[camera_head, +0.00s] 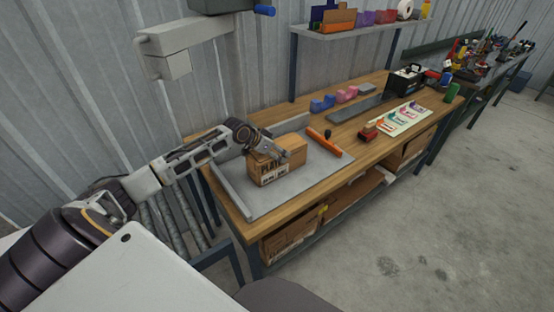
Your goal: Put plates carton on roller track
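The plates carton (268,173) is a brown cardboard box with a printed label on its front. It stands upright on a grey mat (319,173) on the wooden workbench. My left gripper (278,153) is at the top of the carton and covers part of it. Whether its fingers are closed on the carton is too small to tell. The roller track (178,222), with grey rollers, is left of the bench, partly hidden behind my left arm. My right gripper is not in view.
An orange-handled tool (323,140) lies on the mat right of the carton. Blue and pink bins (338,97), a black case (405,80) and a printed sheet (404,119) are farther along the bench. Cartons (290,236) sit on the shelf below. A grey wall stands behind.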

